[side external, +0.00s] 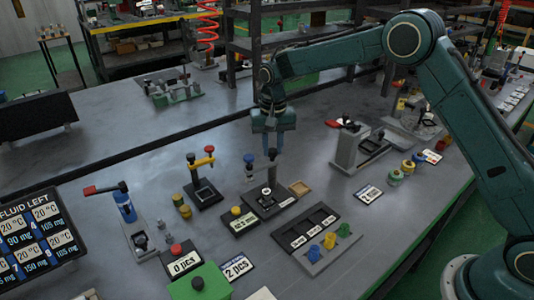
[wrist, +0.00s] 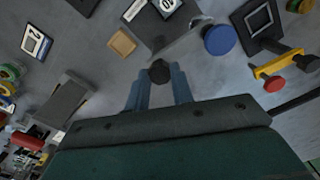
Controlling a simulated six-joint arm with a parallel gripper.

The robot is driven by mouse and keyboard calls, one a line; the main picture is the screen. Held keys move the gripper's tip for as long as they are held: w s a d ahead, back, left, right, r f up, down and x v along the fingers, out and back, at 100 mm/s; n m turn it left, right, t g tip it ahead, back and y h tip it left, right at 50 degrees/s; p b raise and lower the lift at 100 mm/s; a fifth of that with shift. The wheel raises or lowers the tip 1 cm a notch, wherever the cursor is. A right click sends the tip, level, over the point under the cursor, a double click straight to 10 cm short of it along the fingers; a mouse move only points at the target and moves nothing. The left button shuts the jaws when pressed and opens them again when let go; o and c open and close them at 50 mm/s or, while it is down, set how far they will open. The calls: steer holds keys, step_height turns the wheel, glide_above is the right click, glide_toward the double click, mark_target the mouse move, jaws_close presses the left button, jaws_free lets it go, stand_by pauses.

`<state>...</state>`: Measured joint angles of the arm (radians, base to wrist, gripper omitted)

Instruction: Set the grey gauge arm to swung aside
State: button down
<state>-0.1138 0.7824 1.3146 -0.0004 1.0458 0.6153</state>
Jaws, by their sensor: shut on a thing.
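In the wrist view my two blue-grey fingers (wrist: 159,84) are closed on either side of a black knob (wrist: 159,70). In the side view this black knob (side external: 272,153) shows at the fingertips, above the block. It seems to top the grey gauge arm, but the arm's body is mostly hidden and its exact angle cannot be told. The blue knob (wrist: 219,40) also shows in the wrist view, apart from my fingers.
A block with a yellow bar and red knob (side external: 209,150) stands to the left. A grey stand (side external: 352,148) is further right. A black slotted tray (side external: 306,228) is in front. Bare table lies behind.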

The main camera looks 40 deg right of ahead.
steer(key=m, duration=0.6)
steer(key=shift+r+m, duration=0.1)
steer(key=shift+m, duration=0.3)
steer(key=c, duration=1.2)
jaws_free()
step_height(320, 180, up, 14)
